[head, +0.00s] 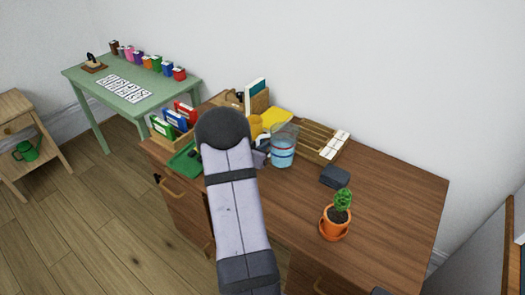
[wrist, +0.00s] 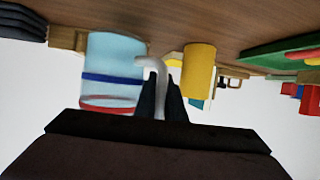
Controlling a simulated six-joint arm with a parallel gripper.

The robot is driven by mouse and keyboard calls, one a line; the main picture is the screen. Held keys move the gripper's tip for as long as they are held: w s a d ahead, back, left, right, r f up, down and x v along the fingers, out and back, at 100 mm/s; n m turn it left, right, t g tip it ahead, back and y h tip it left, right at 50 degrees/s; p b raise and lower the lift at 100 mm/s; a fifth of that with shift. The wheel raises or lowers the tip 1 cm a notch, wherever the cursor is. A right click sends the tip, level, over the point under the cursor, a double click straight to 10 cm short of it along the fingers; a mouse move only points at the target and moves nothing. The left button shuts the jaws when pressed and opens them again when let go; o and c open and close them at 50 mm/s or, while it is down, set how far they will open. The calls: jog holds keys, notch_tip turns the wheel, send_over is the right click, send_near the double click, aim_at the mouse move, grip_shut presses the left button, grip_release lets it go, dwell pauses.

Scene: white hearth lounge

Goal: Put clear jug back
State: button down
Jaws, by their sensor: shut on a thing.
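The clear jug (head: 283,153) is light blue with a red and a blue band. It is at the desk's back middle in the head view, just right of my gripper (head: 262,156). In the wrist view, which looks upside down, the jug (wrist: 112,60) stands upright beside my fingers (wrist: 160,82). My gripper is shut on the jug's pale curved handle (wrist: 158,65). The arm partly hides the gripper in the head view. I cannot tell whether the jug's base touches the desk.
A yellow cup (wrist: 199,70) stands close to the gripper. Behind the jug is a slatted wooden rack (head: 318,140) with white cards. A dark block (head: 335,177) and a potted cactus (head: 335,218) are to the right. A green tray (head: 184,163) is left; the desk's right end is clear.

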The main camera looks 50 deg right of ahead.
jog(key=shift+f, duration=1.3)
jog(key=shift+f, duration=0.1)
jog(key=shift+f, duration=0.1)
jog(key=c, duration=1.8)
grip_release()
jog(key=shift+c, duration=0.2)
jog(key=shift+r, duration=0.2)
jog(key=v, duration=1.2)
jog(key=shift+b, duration=0.4)
